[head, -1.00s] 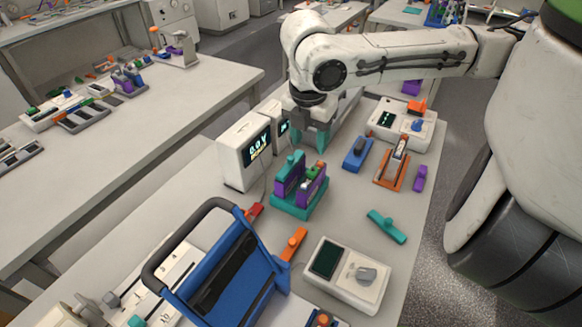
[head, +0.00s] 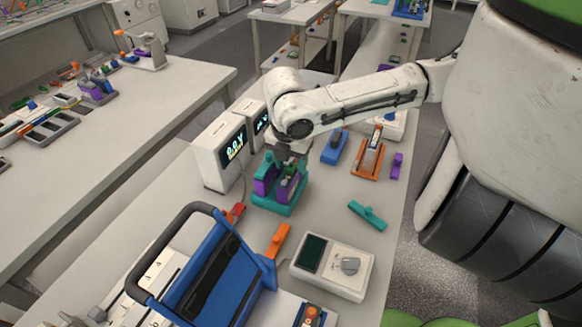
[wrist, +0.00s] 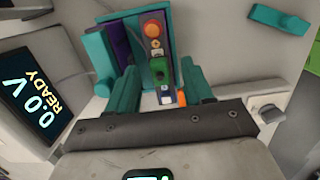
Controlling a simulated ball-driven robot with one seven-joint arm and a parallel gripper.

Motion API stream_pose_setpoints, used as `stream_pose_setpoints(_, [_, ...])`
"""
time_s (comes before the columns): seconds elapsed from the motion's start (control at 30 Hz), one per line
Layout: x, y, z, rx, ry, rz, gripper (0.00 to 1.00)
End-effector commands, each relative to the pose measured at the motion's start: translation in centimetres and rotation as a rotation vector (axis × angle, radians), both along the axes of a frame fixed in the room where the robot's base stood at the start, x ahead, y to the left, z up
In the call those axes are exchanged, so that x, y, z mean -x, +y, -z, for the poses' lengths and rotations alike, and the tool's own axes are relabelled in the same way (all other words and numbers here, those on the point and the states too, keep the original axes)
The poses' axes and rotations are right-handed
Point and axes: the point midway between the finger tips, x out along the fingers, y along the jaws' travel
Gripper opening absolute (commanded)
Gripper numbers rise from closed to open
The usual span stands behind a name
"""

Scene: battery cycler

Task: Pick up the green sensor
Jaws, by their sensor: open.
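A green piece (wrist: 160,70), which looks like the green sensor, sits in a row with an orange-red button in the middle of a teal and purple holder (wrist: 118,45). In the head view this holder (head: 278,207) stands upright on the bench, and the green piece (head: 291,169) shows only in part between its purple sides. My gripper (wrist: 161,92) is open, with its two teal fingers apart, one on each side of the row in the wrist view. In the head view my gripper (head: 284,166) is over the holder. I cannot tell whether the fingers touch anything.
White display boxes (head: 222,152) stand close at the left. A blue frame with a dark handle (head: 215,280), an orange clip (head: 278,240) and a white meter (head: 333,268) are in front. A teal clip (head: 367,215) lies right; bare bench surrounds it.

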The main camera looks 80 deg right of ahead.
Motion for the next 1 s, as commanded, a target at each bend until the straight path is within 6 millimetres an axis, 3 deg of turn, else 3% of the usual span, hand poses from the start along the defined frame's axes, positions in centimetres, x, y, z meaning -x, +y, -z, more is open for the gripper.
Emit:
stream_pose_setpoints(0.2, [-0.02,0.0,0.04,0.0,-0.001,0.0,0.5])
stream_pose_setpoints(0.73, [-0.02,0.01,0.01,0.0,-0.001,0.0,0.0])
stream_pose_setpoints(1.0, [-0.03,0.0,0.0,0.0,-0.001,0.0,0.0])
